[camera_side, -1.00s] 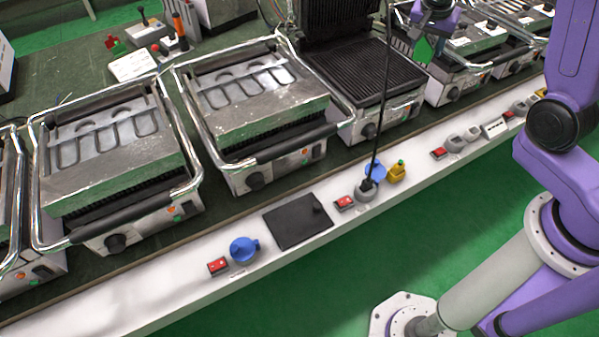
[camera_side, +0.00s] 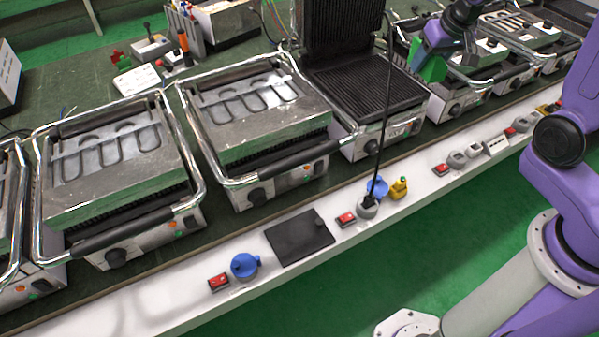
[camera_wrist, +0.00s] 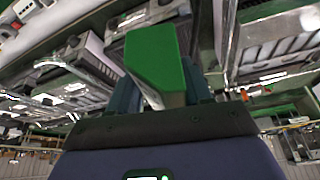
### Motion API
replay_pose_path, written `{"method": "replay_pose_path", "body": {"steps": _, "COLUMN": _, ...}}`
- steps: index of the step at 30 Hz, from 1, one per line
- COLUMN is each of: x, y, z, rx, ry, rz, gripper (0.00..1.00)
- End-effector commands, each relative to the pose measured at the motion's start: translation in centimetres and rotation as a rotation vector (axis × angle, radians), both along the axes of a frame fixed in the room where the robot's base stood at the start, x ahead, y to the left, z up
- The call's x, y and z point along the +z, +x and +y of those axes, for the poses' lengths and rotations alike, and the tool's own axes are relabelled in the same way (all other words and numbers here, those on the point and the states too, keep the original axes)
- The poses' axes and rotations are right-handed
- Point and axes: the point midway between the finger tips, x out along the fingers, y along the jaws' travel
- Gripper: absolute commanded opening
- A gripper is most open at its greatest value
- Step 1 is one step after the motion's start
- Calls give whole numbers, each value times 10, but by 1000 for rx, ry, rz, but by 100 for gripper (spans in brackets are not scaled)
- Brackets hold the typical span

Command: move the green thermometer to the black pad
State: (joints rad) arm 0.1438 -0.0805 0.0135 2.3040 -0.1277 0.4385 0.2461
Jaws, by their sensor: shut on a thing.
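The green thermometer (camera_side: 428,66) is in my gripper (camera_side: 438,54), held in the air by the grills at upper right in the side view. In the wrist view the thermometer (camera_wrist: 153,58) is a green block with a pale lower part, tilted between the two dark fingers (camera_wrist: 160,92). My gripper is shut on it. The black pad (camera_side: 290,241) lies flat on the white ledge at the middle front, well left of my gripper and nearer the camera. The pad bears a small dark knob-like part at its right side.
Contact grills (camera_side: 115,165) line the bench behind the ledge, one with a raised lid (camera_side: 345,35). A black cable (camera_side: 385,110) rises from a plug near the pad. Blue sockets (camera_side: 245,266), red switches (camera_side: 218,282) and a yellow piece (camera_side: 399,188) sit along the ledge.

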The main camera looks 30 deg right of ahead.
Motion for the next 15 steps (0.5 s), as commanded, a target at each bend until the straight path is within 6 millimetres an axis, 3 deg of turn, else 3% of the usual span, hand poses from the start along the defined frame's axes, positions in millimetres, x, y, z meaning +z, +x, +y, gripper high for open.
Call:
{"method": "replay_pose_path", "body": {"steps": 9, "x": -72, "y": 5, "z": 43, "rx": 185, "ry": 0, "rz": 8, "gripper": 8}}
{"method": "replay_pose_path", "body": {"steps": 15, "x": -105, "y": 1, "z": 65, "rx": 278, "ry": 0, "rz": 5, "gripper": 8}}
